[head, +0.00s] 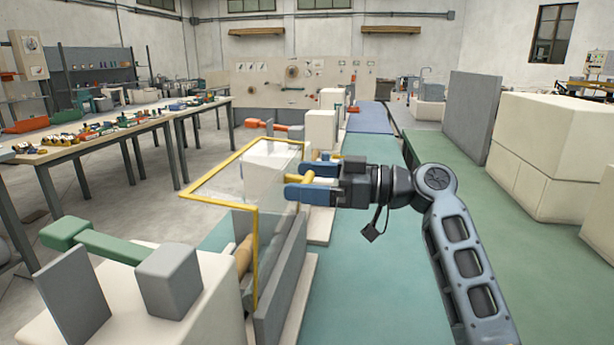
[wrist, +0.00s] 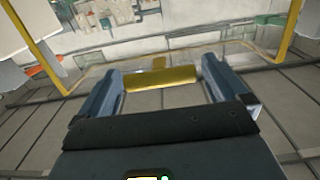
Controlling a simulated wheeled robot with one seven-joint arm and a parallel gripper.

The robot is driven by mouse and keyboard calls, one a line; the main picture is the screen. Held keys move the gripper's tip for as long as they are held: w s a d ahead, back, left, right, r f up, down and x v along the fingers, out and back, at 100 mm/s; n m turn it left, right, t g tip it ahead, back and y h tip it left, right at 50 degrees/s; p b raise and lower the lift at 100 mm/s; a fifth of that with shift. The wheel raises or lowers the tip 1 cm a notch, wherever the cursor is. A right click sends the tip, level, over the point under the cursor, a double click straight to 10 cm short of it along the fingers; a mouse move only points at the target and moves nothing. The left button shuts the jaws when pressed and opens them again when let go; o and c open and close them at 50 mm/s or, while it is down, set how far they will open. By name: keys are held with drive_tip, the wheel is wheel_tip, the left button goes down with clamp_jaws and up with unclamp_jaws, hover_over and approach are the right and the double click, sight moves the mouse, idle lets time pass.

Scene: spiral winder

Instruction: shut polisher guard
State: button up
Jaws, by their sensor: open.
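The polisher guard (head: 255,250) is a clear panel with a yellow frame, left of centre in the head view. Its upper part juts out to the left above the machine, and its front part hangs down in front of a tan roller (head: 243,255). Its yellow handle (wrist: 160,79) lies between the fingers of my gripper (head: 292,180) in the wrist view. My gripper is open, with one blue finger on each side of the handle. I cannot tell whether either finger touches it. The guard's hinge is not clear.
A pale machine body with a grey block (head: 169,280) and a green arm (head: 110,247) stands at the lower left. A long workbench (head: 90,142) with small parts is further left. The green floor strip (head: 400,270) on the right is clear beside my arm.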

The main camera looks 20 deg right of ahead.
drive_tip(key=shift+w+a, duration=0.1)
drive_tip(key=shift+c, duration=0.3)
drive_tip(key=c, duration=1.4)
